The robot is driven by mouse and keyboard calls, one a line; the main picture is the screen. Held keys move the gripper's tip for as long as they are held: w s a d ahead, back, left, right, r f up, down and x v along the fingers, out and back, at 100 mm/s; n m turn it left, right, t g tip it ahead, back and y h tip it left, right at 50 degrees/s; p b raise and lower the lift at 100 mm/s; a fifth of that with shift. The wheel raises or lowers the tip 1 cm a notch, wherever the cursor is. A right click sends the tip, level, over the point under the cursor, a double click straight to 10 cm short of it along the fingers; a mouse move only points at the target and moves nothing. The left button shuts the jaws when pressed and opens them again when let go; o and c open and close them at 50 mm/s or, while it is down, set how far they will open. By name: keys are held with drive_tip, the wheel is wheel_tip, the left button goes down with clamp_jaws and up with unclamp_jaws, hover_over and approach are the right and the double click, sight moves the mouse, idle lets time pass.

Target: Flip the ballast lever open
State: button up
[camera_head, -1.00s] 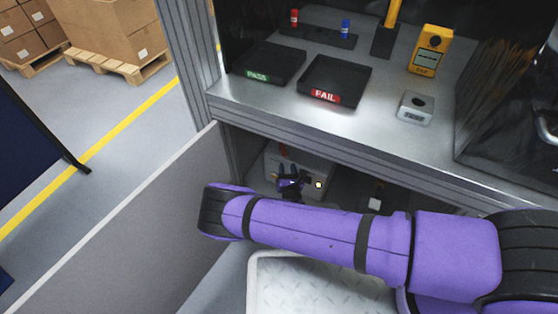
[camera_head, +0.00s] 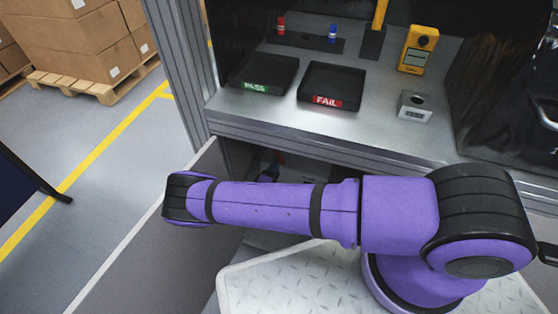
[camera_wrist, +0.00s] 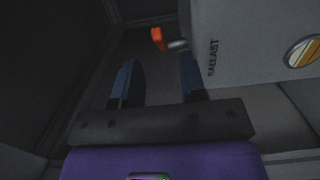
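The ballast lever (camera_wrist: 157,38) has an orange tip on a short grey metal stem. It sticks out from the side of a grey box (camera_wrist: 240,35) marked BALLAST. My gripper (camera_wrist: 157,60) is open and empty, its two blue fingers apart. In the wrist view the lever's tip shows just beyond the gap between the fingertips; I cannot tell the distance.
The bench above (camera_head: 250,110) carries the PASS tray (camera_head: 262,70), the FAIL tray (camera_head: 335,84), a yellow meter (camera_head: 418,48) and a small grey device (camera_head: 415,105). A grey panel (camera_head: 130,240) stands left of the opening. Dark walls enclose the space around my gripper.

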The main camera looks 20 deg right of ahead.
sight(281, 159)
drive_tip(key=x, duration=0.6)
drive_tip(key=shift+w+d, duration=0.15)
drive_tip(key=shift+d, duration=0.05)
clamp_jaws()
